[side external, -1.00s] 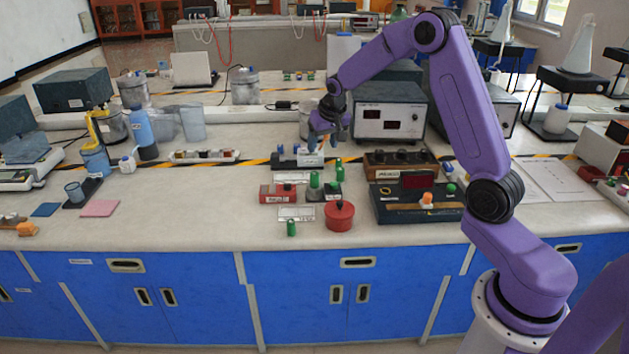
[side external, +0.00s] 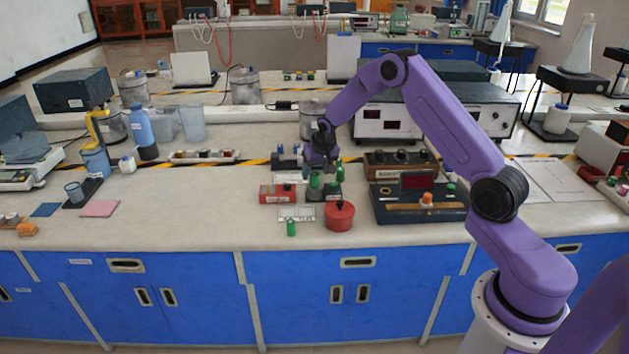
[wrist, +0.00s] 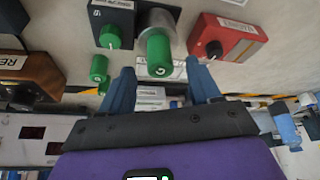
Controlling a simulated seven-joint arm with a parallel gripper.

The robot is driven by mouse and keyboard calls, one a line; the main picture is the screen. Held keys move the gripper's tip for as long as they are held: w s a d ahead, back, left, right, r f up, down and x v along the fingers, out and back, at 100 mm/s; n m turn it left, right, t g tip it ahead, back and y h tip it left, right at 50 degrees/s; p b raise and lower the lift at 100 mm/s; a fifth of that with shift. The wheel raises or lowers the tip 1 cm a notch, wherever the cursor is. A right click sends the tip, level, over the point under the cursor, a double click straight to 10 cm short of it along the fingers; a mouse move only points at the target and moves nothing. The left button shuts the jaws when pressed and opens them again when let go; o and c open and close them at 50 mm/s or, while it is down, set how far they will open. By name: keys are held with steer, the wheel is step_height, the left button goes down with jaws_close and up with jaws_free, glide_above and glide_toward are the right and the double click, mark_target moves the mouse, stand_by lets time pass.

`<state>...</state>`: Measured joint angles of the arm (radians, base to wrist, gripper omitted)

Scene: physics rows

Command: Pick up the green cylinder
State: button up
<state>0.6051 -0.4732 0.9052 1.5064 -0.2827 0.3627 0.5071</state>
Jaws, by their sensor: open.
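Several small green pieces are on the bench, and I cannot tell which one is meant. In the wrist view a green cylinder (wrist: 159,54) with a pale mark on its end lies ahead between my fingers, in front of a grey metal part. In the side view a green piece (side external: 315,181) stands just below my gripper (side external: 319,164), another (side external: 339,166) is just right of it, and one (side external: 291,229) is near the front edge. My gripper (wrist: 160,72) is open, with its two blue fingers apart; I see no contact with the cylinder.
A red box (side external: 277,194) and a round red pot (side external: 339,216) stand close by. A dark panel with a display (side external: 418,203) is to the right. A black box with a green knob (wrist: 110,36) is beside the cylinder.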

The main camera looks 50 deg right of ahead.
mark_target(315, 174)
steer(key=shift+x, duration=1.5)
steer(key=shift+a, duration=0.1)
jaws_close()
